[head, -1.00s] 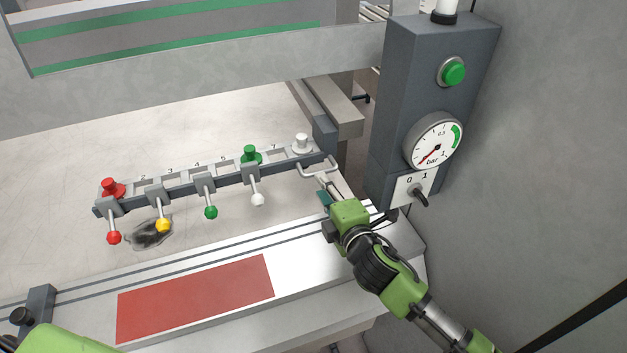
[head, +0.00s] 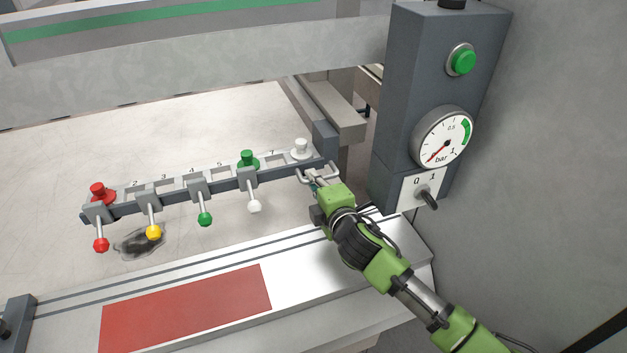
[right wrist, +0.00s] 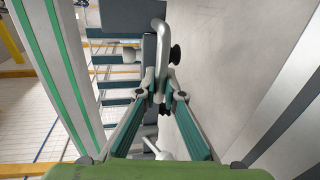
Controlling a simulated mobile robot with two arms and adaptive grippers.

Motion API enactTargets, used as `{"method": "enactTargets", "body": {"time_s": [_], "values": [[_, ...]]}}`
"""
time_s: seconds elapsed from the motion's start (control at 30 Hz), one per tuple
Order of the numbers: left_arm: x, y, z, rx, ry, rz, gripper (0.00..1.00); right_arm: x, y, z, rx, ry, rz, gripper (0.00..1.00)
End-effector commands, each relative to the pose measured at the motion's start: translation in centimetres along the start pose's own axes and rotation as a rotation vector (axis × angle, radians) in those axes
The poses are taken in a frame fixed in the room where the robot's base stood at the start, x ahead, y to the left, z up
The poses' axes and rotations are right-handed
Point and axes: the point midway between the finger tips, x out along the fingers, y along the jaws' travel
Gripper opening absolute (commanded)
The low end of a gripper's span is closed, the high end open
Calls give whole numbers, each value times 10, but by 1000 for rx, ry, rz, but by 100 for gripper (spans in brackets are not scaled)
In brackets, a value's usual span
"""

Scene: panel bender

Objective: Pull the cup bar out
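The cup bar (head: 220,184) is a dark bar with grey clamps, running across the left and middle of the head view. It carries red, green and white cups and several ball-ended levers. A light metal U-shaped handle (head: 318,169) is at its right end. My right gripper (head: 313,178) is at this handle. In the right wrist view the handle (right wrist: 161,38) runs down between the two fingertips (right wrist: 163,88). The fingers are close on both sides of it, but I cannot tell whether they press on it. My left gripper is out of view.
A grey control post (head: 385,110) with a green button (head: 463,62), a gauge (head: 443,138) and a 0/1 switch (head: 425,190) stands close right of my right arm. The machine table (head: 330,265) with a red sheet (head: 185,310) lies in front. A grey beam (head: 200,85) crosses behind.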

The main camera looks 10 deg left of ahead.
Motion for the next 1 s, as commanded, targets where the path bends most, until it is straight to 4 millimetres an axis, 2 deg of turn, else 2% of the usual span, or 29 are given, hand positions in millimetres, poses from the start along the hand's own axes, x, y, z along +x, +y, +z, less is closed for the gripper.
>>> {"method": "enactTargets", "body": {"time_s": [0.17, 0.5, 0.83, 0.9, 1.0], "values": [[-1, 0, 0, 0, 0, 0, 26, -1, -1, 0, 0, 0, -1, 0], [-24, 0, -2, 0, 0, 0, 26, -45, -10, 0, 3, 0, -5, 0], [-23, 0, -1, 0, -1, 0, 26, -47, -11, 1, 1, -1, -2, 0], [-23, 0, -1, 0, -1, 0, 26, -47, -11, 1, 1, -1, -2, 24], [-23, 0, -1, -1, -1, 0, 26, -47, -11, 0, 1, -1, -1, 26]]}}
